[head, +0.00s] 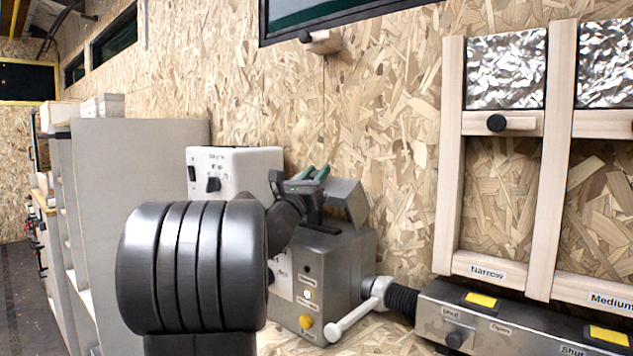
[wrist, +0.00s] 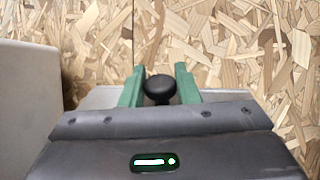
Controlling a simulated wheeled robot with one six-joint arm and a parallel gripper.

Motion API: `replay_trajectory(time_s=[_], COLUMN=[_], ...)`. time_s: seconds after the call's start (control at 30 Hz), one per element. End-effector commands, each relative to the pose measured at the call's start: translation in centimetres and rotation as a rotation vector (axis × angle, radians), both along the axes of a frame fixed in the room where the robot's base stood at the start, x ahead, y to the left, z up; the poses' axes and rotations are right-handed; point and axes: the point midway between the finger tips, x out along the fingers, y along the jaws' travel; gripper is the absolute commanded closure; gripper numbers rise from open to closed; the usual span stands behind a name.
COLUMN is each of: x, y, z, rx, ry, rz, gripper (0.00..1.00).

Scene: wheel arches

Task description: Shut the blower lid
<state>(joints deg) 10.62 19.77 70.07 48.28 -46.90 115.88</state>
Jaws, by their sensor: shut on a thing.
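The blower (head: 345,270) is a dark grey metal box on the bench, with buttons and labels on its front. Its lid (head: 347,198) is a grey piece on top, standing tilted up rather than lying flat. My gripper (head: 312,173) has green fingers and is over the top of the blower, beside the lid. In the wrist view, my gripper (wrist: 157,80) has its fingers on either side of a round black knob (wrist: 158,90) and is shut on it. A grey surface, seemingly the lid (wrist: 215,96), shows behind the fingers. My arm hides part of the blower's left side.
A white control box (head: 235,165) stands behind my arm at the left. A white-handled pipe (head: 352,316) and black hose (head: 401,299) join the blower to a grey panel (head: 500,325) at the right. Wooden frames (head: 447,160) and the chipboard wall (head: 385,130) are close behind.

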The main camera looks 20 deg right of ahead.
Motion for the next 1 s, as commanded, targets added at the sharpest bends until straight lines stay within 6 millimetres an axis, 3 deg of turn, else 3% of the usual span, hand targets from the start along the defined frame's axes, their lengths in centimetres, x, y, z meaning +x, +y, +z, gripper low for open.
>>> replay_trajectory(time_s=[0.37, 0.4, 0.5, 0.8, 1.0], x=[0.0, 0.0, 0.0, -0.1, -1.3], y=[0.0, 0.0, 0.0, 0.1, 1.5], z=[-0.1, -0.1, -0.1, -0.1, -1.2], rx=[0.001, 0.001, 0.0, -0.001, 0.0], ry=[0.001, 0.001, 0.0, 0.0, 0.001], rz=[0.001, 0.001, 0.001, 0.001, 0.002], gripper=[1.0, 0.7, 0.51, 0.51, 0.51])
